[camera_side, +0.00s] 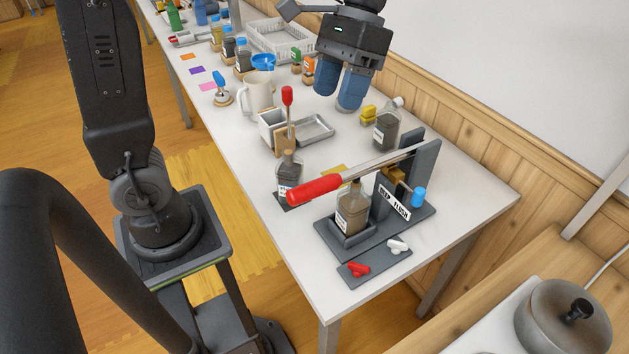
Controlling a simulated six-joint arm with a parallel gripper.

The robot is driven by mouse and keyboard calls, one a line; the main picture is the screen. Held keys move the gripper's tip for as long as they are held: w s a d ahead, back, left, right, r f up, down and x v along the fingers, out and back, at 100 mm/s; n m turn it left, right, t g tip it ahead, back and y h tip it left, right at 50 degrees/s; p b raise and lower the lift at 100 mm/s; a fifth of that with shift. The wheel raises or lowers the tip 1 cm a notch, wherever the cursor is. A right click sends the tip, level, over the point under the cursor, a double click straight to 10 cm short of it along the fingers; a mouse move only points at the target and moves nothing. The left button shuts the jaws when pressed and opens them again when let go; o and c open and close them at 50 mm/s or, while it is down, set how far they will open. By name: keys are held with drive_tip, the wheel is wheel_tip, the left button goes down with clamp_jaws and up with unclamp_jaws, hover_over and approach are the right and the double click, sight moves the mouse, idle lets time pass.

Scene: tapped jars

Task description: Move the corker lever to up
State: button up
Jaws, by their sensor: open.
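The corker (385,207) stands at the near right end of the table, with a grey base, grey upright post and a white lettered label. Its lever (375,164) is a metal bar running from the post to the lower left, ending in a red handle (315,190). I cannot tell its exact angle. A dark-filled bottle (352,212) stands in the corker's base, below the lever. My gripper (338,98) is open and empty, with blue fingertips pointing down. It is behind the corker in the picture, apart from the lever.
A dark bottle (387,128) stands behind the corker. Another bottle (289,174) and a red-topped upright stick (287,97) stand to its left. Red and white small pieces lie on a grey mat (376,268) in front. A metal tray (316,129) lies below my gripper.

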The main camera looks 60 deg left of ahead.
sight(315, 181)
drive_tip(key=x, duration=1.1)
drive_tip(key=w+x, duration=0.1)
drive_tip(key=x, duration=0.4)
drive_tip(key=shift+a+f, duration=0.2)
drive_tip(key=shift+f, duration=0.25)
clamp_jaws()
